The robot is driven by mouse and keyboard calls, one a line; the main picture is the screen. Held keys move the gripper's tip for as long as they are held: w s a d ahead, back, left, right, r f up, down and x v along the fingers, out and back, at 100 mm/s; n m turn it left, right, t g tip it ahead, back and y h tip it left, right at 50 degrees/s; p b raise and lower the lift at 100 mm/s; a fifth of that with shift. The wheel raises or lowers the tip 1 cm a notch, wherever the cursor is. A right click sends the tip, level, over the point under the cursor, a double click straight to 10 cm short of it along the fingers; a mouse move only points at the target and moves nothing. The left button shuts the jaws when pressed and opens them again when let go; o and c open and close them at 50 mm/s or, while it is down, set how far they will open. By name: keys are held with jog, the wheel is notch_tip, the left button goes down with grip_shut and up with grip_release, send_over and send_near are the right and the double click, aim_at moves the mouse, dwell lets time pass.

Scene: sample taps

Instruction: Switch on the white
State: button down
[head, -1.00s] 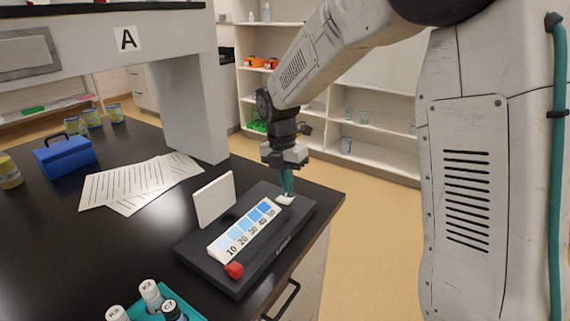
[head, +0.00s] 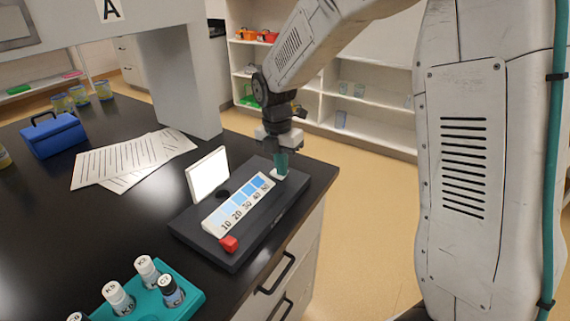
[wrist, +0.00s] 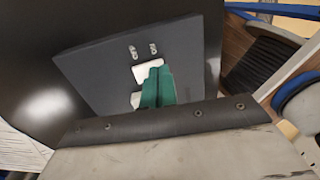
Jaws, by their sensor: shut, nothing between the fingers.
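A black device (head: 235,259) lies on the dark bench near its right edge. It carries an upright white panel (head: 208,174), which looks bright and lit. A small white switch (head: 276,176) sits at its far end. My gripper (head: 281,171) is shut, with teal fingers pointing down at the switch, touching or just above it. In the wrist view, white switch parts (wrist: 148,70) show beside the shut fingers (wrist: 157,86), which partly cover them. A blue-shaded strip with numbers (head: 238,206) and a red block (head: 229,244) are on the device's near part.
A teal rack (head: 195,298) with several labelled bottles stands at the near edge. Printed sheets (head: 120,160), a blue box (head: 54,137) and several jars (head: 78,95) are farther left. A grey post (head: 182,90) rises behind the device. Open floor lies to the right.

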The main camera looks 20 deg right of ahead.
jog(key=shift+w+a+r, duration=0.2)
jog(key=shift+w+a, duration=0.2)
jog(key=shift+w, duration=0.2)
notch_tip(320, 180, up, 14)
jog(key=s+d, duration=0.1)
jog(key=shift+s, duration=0.15)
dwell(0.4)
dwell(0.3)
